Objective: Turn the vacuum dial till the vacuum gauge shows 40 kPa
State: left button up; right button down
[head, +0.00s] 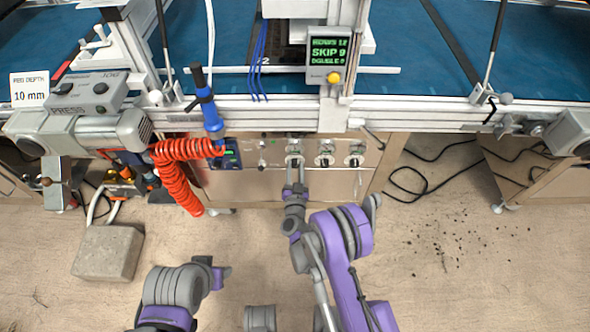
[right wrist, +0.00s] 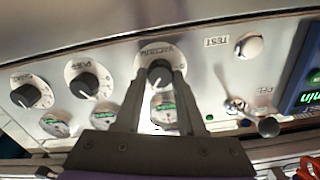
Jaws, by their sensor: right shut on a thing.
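The vacuum dial (right wrist: 158,74) is a dark round knob on a pale labelled disc on the metal front panel. My right gripper (right wrist: 160,78) has its two fingers on either side of this knob and is shut on it. The vacuum gauge (right wrist: 163,114), a small green-lit display, shows between the fingers; its reading is too small to make out. In the head view my right gripper (head: 295,166) reaches up to the leftmost dial of the panel. My left gripper (head: 219,276) is low in the head view, away from the panel; its jaws are not clear.
Two similar dials (right wrist: 84,79) (right wrist: 26,95) with green displays sit beside the vacuum dial. On its other side are a TEST button (right wrist: 249,46) and a toggle lever (right wrist: 240,107). A coiled red hose (head: 178,174) hangs left of the panel. Cables lie on the floor at right.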

jog(key=shift+m+b, duration=0.7)
jog(key=shift+m, duration=1.1)
jog(key=c, duration=0.5)
grip_release()
jog(key=shift+w, duration=0.1)
jog(key=shift+s, duration=0.2)
